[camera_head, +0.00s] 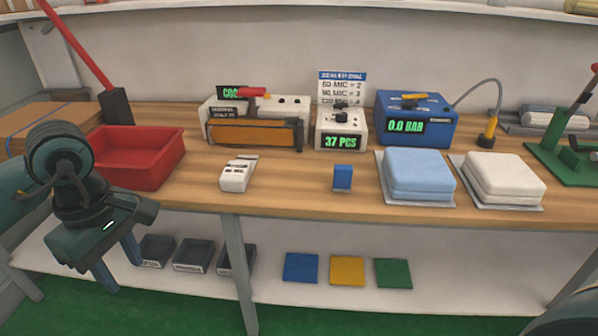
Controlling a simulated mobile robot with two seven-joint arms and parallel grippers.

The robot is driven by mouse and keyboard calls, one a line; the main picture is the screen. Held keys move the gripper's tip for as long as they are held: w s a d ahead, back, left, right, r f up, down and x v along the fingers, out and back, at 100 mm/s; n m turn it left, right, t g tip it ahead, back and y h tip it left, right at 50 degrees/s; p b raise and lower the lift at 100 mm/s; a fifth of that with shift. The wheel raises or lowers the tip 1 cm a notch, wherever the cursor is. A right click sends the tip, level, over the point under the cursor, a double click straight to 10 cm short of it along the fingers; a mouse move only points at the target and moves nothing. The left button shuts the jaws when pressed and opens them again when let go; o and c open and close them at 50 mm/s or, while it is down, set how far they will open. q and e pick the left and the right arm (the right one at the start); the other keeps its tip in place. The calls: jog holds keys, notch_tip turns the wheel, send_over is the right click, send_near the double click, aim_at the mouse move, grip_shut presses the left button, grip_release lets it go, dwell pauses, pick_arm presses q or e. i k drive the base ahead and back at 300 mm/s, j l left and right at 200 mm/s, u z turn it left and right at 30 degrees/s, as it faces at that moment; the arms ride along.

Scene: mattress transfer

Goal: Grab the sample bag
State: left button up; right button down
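No item is clearly marked as the sample bag. A small white item (237,174) with dark print lies on the table left of centre, and I cannot tell whether it is a bag or a device. A small blue piece (343,177) stands near the table's front edge at the centre. My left gripper (118,264) is at the lower left, in front of the table edge, fingers pointing down, apart and empty. It is well left of both items. My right gripper is out of view; only a bit of my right arm shows at the lower right corner.
A red bin (138,158) stands left on the wooden table (290,192). Behind are a white sealer (257,132), a counter (341,128) and a blue gauge box (415,120). Blue (418,172) and white (503,178) folded stacks lie right. The lower shelf (450,262) holds dark trays and coloured squares.

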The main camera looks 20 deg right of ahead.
aim_at(235, 177)
jog(key=i+z, duration=0.1)
jog(key=z, duration=0.3)
jog(key=j+z, duration=0.15)
jog(key=z, duration=0.2)
jog(key=i+j+z, duration=0.1)
jog(key=z, duration=0.3)
jog(key=j+z, duration=0.15)
jog(key=z, duration=0.2)
jog(key=i+j+z, duration=0.1)
jog(key=j+z, duration=0.7)
jog(key=j, duration=0.15)
jog(key=j+z, duration=0.1)
jog(key=j, duration=0.5)
jog(key=k+j+z, duration=0.1)
jog(key=j, duration=0.5)
jog(key=k+j, duration=0.15)
jog(key=j, duration=0.4)
jog(key=j+z, duration=0.05)
